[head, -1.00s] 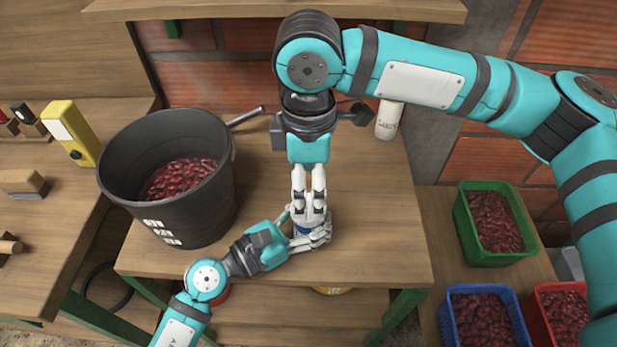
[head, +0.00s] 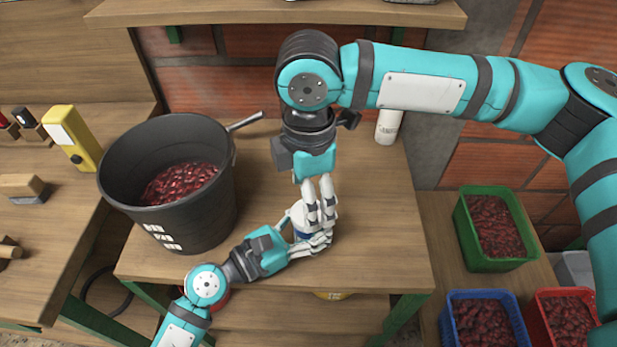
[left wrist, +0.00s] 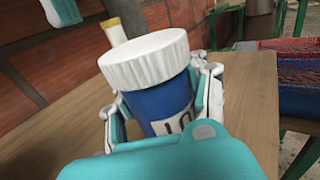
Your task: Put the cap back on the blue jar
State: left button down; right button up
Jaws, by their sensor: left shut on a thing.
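The blue jar (left wrist: 163,105) stands upright on the wooden table, with dark lettering on a white label. The white ribbed cap (left wrist: 147,60) sits on top of it; I cannot tell whether it is fully screwed down. My left gripper (head: 308,238) is shut around the jar's body, and its fingers show on both sides in the left wrist view. My right gripper (head: 319,210) hangs over the jar from above, fingers pointing down. In the left wrist view its parts stand apart at the upper left, clear of the cap. In the head view its fingers partly hide the cap.
A black bucket (head: 118,180) of red cherries stands left on the table. A white bottle (head: 388,125) stands behind on the right. Green (head: 462,222), blue (head: 450,328) and red (head: 540,325) crates are at the right. The table's right part is clear.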

jog(key=shift+f, duration=2.05)
jog(key=c, duration=1.2)
jog(key=shift+c, duration=0.2)
jog(key=o, duration=1.4)
jog(key=shift+c, duration=0.2)
jog(key=shift+r, duration=0.1)
